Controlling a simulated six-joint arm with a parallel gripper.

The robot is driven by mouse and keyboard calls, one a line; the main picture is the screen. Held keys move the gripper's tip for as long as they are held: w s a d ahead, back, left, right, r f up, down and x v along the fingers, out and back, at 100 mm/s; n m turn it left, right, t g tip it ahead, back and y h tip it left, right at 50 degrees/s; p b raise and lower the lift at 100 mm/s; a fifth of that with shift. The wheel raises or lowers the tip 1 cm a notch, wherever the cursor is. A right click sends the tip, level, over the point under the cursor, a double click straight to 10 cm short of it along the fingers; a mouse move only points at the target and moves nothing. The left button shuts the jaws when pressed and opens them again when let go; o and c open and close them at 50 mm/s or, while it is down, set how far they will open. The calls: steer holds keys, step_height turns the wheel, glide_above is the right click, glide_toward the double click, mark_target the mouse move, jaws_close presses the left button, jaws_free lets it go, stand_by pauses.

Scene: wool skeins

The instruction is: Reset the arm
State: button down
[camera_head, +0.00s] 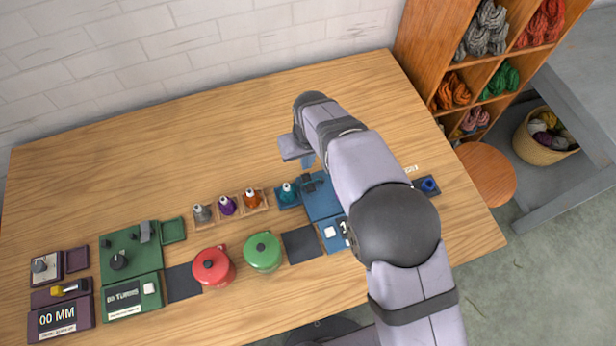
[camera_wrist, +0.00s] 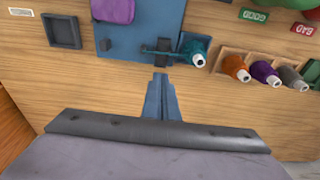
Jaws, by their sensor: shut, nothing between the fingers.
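My gripper (camera_head: 307,160) hangs over the table's middle-right, just behind a blue panel (camera_head: 320,199). In the wrist view its blue fingers (camera_wrist: 160,84) are closed together with nothing between them. The tips point toward a dark clamp-like fitting (camera_wrist: 157,48) on the blue panel (camera_wrist: 138,30). Fingers and fitting look apart, though the height gap is hard to judge. My arm covers part of the panel in the head view.
A teal cone-shaped spool (camera_head: 289,192) stands beside the panel. A wooden tray (camera_head: 229,213) holds grey, purple and orange ones. Red (camera_head: 213,266) and green (camera_head: 262,252) lidded pots stand nearer. The back left tabletop is clear.

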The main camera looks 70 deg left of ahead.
steer(key=shift+r, duration=0.6)
